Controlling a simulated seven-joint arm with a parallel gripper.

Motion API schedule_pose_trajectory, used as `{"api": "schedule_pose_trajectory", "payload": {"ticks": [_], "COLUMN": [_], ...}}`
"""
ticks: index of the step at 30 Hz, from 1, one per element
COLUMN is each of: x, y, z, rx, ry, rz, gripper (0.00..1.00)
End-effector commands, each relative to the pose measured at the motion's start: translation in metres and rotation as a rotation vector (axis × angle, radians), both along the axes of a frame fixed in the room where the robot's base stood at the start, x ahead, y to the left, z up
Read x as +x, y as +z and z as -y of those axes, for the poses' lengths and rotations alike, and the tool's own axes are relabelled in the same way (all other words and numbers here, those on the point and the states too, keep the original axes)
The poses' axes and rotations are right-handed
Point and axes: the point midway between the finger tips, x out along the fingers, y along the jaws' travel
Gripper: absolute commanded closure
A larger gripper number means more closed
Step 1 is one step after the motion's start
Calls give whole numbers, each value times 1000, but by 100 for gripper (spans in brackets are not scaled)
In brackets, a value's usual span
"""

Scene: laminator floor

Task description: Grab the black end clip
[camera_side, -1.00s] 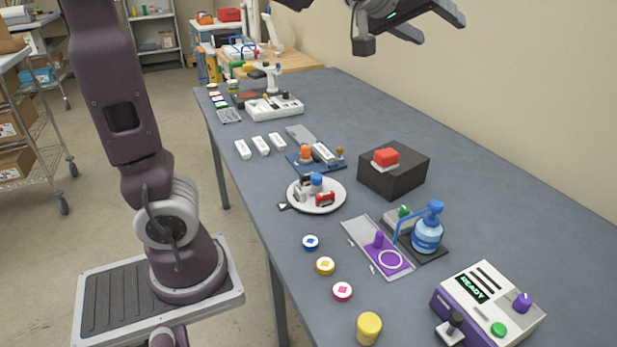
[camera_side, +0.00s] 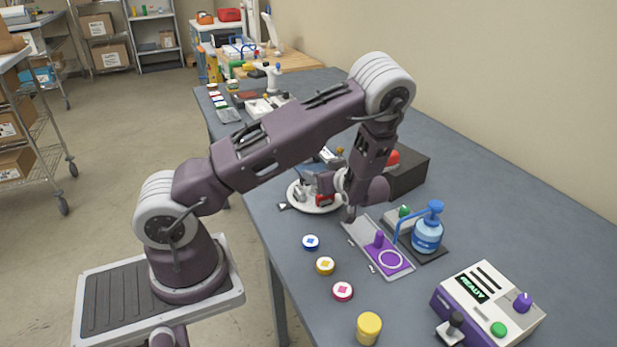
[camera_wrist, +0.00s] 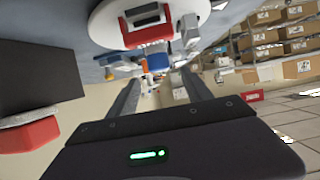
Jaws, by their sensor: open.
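I cannot pick out a black end clip for certain in either view. A round white plate (camera_side: 316,208) on the table holds a red clip (camera_side: 324,200) and a grey piece (camera_side: 297,192); my wrist partly hides it. A small black pointer (camera_side: 282,206) is at the plate's left edge. My gripper (camera_wrist: 158,82) is open and empty, beside the plate.
A grey tray with purple parts (camera_side: 393,265), a blue bottle (camera_side: 427,236) and a control box (camera_side: 487,305) are nearer the front. Coloured discs (camera_side: 325,266) line the left edge.

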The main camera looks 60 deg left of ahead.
Motion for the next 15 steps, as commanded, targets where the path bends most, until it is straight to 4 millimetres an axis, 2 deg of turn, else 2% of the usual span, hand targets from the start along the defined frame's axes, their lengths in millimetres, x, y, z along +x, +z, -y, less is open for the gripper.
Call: {"api": "schedule_pose_trajectory", "payload": {"ticks": [1, 3, 8, 15], "x": [-1, 0, -1, -4], "y": [-15, -28, -38, -53], "z": [0, -1, -16, -57], "rx": [0, 0, 0, -1], "ry": [0, 1, 4, 3], "rz": [-4, 0, 3, 2], "gripper": [42, 42, 42, 42]}}
